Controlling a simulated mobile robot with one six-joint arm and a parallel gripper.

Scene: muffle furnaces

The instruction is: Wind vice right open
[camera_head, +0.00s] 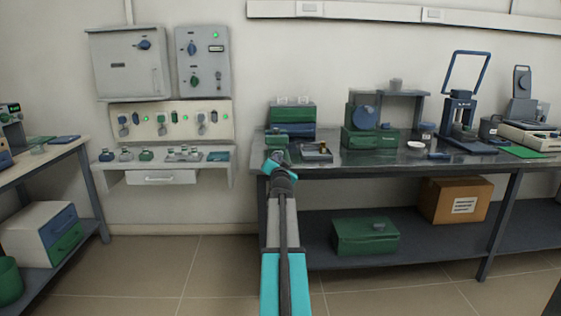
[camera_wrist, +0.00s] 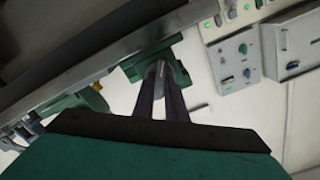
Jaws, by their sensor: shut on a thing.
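A green vice (camera_wrist: 178,70) is at the bench edge in the wrist view, tilted in the picture. My gripper (camera_wrist: 160,78) is shut on a grey part at the front of the vice, which looks like its handle. The fingers hide much of that part. In the head view my gripper (camera_head: 273,160) is at the front left corner of the dark bench (camera_head: 400,165), and the green vice (camera_head: 277,139) shows just above it. How far its jaws stand apart cannot be told.
A dark plate with a small fitting (camera_head: 315,152) lies just right of the vice. Green and blue boxes (camera_head: 292,115) stand behind it. A green machine (camera_head: 362,135) stands further right. A shelf with small items (camera_head: 165,160) is on the left wall. The floor in front is clear.

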